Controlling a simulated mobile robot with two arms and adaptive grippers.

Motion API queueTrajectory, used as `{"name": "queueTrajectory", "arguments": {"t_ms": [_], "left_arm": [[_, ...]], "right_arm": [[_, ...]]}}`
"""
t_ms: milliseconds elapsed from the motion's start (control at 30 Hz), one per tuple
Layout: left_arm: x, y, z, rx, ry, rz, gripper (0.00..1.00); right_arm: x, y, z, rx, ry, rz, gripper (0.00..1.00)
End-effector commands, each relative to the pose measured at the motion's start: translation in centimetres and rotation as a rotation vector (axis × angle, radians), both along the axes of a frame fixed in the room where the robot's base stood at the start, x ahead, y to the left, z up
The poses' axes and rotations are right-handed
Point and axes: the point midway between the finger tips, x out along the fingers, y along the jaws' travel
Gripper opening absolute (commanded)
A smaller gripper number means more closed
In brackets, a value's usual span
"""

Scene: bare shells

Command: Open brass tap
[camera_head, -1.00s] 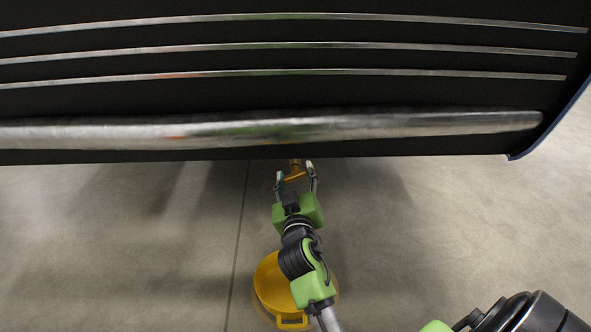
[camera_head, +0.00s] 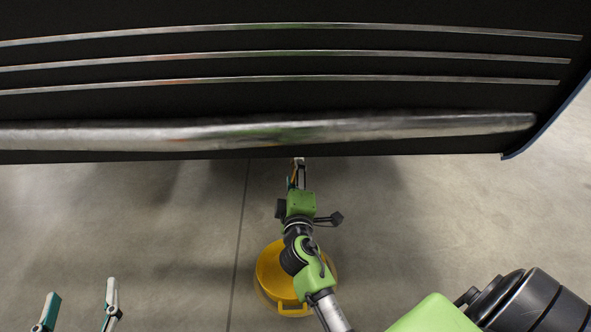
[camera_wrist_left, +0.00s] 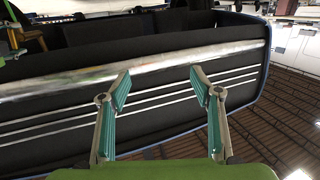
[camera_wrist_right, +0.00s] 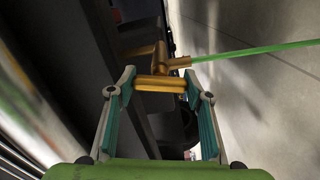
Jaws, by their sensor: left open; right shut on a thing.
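The brass tap (camera_wrist_right: 166,62) shows in the right wrist view. My right gripper (camera_wrist_right: 160,84) is shut on its crossbar handle (camera_wrist_right: 160,82), with a fingertip at each end. A thin, straight green streak (camera_wrist_right: 255,51) runs from the tap's outlet to the right edge of that view. In the head view my right gripper (camera_head: 297,172) is edge-on under the black body's lower edge, and the tap is mostly hidden there. My left gripper (camera_head: 82,308) is open and empty at the lower left of the head view. Its spread fingers (camera_wrist_left: 161,90) show in the left wrist view.
A large black body with chrome strips (camera_head: 300,100) fills the top of the head view. A yellow round container (camera_head: 272,282) stands on the floor below, partly behind my right arm. The concrete floor (camera_head: 150,225) around it is clear.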

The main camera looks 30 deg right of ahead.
Motion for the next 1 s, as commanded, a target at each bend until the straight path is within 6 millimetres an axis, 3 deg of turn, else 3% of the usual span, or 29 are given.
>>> {"name": "queueTrajectory", "arguments": {"t_ms": [200,400,1000], "left_arm": [[-0.8,0.7,-3.5,0.043,0.169,0.012,0.58],[-1.6,1.2,-5.7,0.067,0.267,0.017,0.58],[-2.2,1.5,-6.9,0.08,0.322,0.021,0.58]], "right_arm": [[0.1,0.0,0.3,-0.126,0.073,0.001,0.25],[0.1,0.0,0.2,-0.198,0.117,0.0,0.25],[0.1,0.0,0.1,-0.239,0.142,0.0,0.25]]}}
